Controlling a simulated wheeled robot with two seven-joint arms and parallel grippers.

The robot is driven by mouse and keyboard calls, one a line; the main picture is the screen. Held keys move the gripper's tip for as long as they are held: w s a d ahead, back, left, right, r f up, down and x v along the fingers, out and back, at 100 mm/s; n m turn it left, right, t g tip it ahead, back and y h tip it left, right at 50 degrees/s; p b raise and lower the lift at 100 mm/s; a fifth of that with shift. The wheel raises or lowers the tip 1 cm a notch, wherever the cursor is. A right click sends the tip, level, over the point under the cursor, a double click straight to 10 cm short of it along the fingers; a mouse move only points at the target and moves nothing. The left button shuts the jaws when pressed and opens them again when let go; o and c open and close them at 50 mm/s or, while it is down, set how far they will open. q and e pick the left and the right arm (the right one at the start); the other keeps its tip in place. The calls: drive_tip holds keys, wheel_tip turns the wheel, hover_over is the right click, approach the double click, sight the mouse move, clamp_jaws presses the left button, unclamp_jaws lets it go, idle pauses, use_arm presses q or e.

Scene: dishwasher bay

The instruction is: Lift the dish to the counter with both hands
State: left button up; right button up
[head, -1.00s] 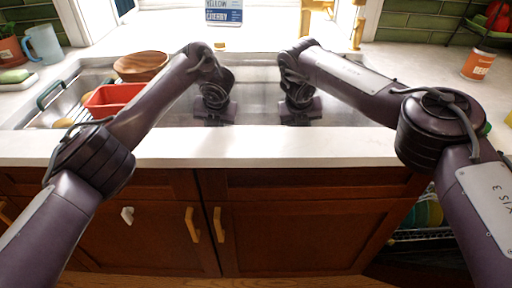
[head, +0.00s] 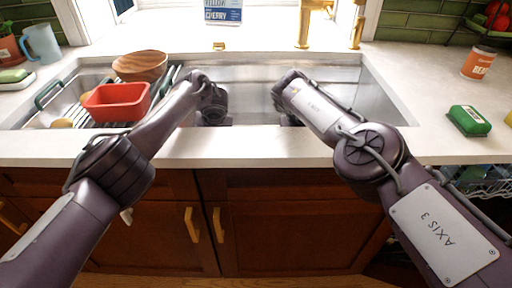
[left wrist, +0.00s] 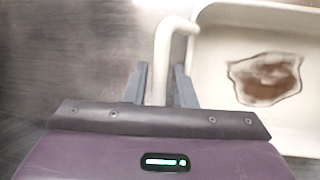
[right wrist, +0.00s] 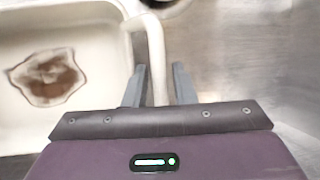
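The dish is a cream-white rectangular pan with a brown stain inside, lying in the sink. It shows in the left wrist view (left wrist: 225,90) and the right wrist view (right wrist: 100,35); the sink's front edge and my arms hide it in the head view. My left gripper (left wrist: 162,82) is open, its fingers on either side of one looped handle (left wrist: 160,60). My right gripper (right wrist: 158,82) is open, its fingers on either side of the opposite handle (right wrist: 157,60). Small gaps seem to remain beside both handles. Both grippers are low in the sink, fingertips hidden in the head view.
The counter's front strip (head: 260,147) is clear. A gold faucet (head: 304,25) is behind.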

use_arm(q)
drive_tip(key=shift+c, duration=0.4)
use_arm(e)
drive_tip(key=shift+c, duration=0.4)
use_arm(q)
clamp_jaws()
use_arm(e)
clamp_jaws()
use_arm(q)
drive_tip(key=shift+r, duration=0.1)
use_arm(e)
drive_tip(key=shift+r, duration=0.1)
